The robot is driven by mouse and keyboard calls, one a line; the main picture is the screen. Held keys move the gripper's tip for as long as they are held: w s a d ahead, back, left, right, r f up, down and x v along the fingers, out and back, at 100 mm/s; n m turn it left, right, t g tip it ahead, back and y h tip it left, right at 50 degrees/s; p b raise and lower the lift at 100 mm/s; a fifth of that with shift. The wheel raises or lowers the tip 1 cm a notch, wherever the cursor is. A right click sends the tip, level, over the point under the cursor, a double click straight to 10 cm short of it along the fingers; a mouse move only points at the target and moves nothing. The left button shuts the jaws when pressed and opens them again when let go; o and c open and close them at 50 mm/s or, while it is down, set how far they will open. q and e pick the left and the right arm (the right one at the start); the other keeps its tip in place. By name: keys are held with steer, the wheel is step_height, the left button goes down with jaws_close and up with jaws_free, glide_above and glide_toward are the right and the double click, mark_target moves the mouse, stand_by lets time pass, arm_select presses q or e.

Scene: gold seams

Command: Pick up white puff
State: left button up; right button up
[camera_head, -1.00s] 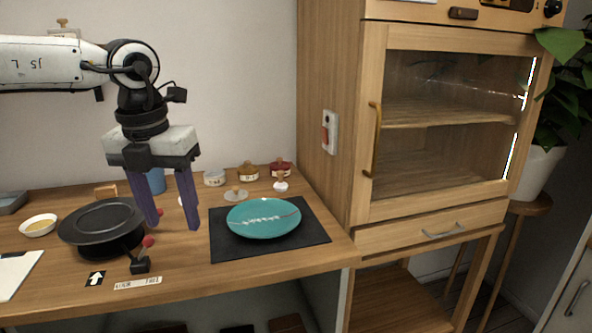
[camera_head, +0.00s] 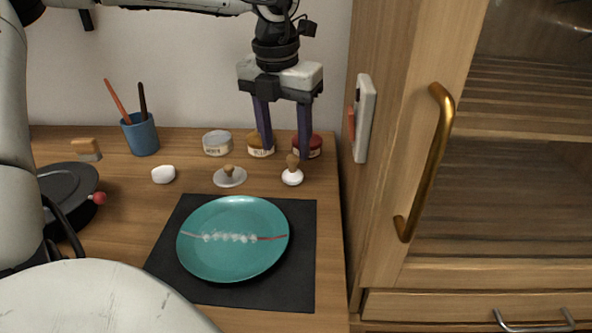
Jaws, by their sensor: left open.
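A small white puff with a wooden knob handle (camera_head: 292,175) stands on the wooden table, behind the right part of the teal plate. My left gripper (camera_head: 286,150) is open and empty, fingers pointing down. Its two purple fingers show above and behind the puff, with the knob below the gap between them; their exact depth is hard to tell. My right gripper is not in view.
A flat pale disc with a wooden knob (camera_head: 230,178) and a plain white lump (camera_head: 163,174) stand left of the puff. Jars (camera_head: 217,143) line the wall. The teal plate (camera_head: 235,262) lies on a black mat (camera_head: 300,290). A wooden cabinet (camera_head: 380,150) borders the right.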

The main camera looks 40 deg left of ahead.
mark_target(292, 157)
arm_select(q)
steer(key=f, duration=0.3)
steer(key=w+f, duration=0.1)
steer(key=f, duration=0.1)
steer(key=shift+w+d+f, duration=0.2)
steer(key=shift+f, duration=0.2)
steer(key=c, duration=1.2)
step_height(292, 157, up, 10)
steer(key=shift+r+p, duration=0.1)
steer(key=shift+p, duration=0.2)
steer(key=o, duration=0.6)
steer(key=shift+c, duration=0.2)
steer(key=c, duration=0.4)
